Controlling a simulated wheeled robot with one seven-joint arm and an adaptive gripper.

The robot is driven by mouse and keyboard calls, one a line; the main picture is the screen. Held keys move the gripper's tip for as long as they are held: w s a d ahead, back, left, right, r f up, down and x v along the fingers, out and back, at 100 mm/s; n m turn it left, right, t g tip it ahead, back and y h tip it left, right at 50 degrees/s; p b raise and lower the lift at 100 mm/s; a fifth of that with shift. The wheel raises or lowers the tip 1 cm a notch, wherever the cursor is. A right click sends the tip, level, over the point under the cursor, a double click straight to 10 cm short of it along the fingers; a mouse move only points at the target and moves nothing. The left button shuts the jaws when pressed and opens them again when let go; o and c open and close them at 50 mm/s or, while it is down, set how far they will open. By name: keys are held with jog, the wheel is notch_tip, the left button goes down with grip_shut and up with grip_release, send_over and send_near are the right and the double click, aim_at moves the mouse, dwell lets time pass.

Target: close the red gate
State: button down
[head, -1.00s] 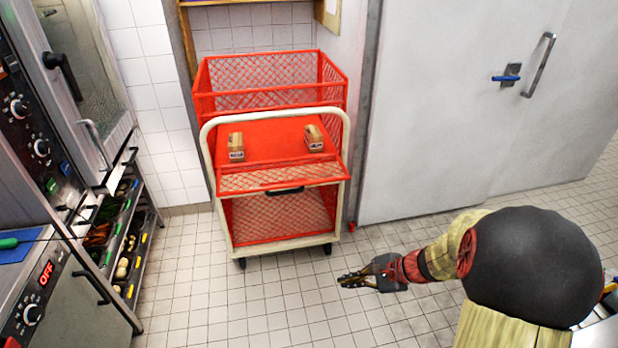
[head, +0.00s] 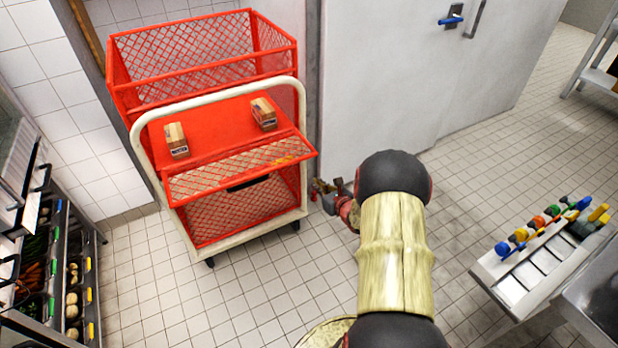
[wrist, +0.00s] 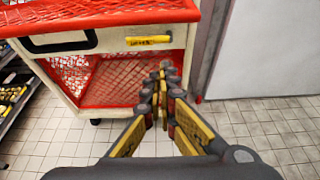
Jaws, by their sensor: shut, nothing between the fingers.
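The red gate (head: 238,168) is a mesh panel on the front of a red mesh cart. It juts outward at shelf level, folded down from the upper basket's opening, so it stands open. Its edge also shows along the top of the wrist view (wrist: 90,15). A black handle (head: 248,183) shows just below it. My gripper (head: 318,187) is shut and empty, beside the cart's right front, apart from the gate. In the wrist view, the closed fingers (wrist: 166,80) point toward the cart's lower opening, below the gate's level.
Two small boxes (head: 176,140) (head: 263,113) sit on the cart's red shelf. A cream push bar (head: 215,98) arches over it. A grey door (head: 400,80) stands right. Produce bins (head: 60,270) are at left. A utensil rack (head: 535,265) is at right. Tiled floor in front is clear.

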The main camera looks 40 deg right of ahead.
jog(key=b+x, duration=0.4)
jog(key=x, duration=0.5)
notch_tip(320, 180, up, 4)
jog(key=shift+r, duration=0.15)
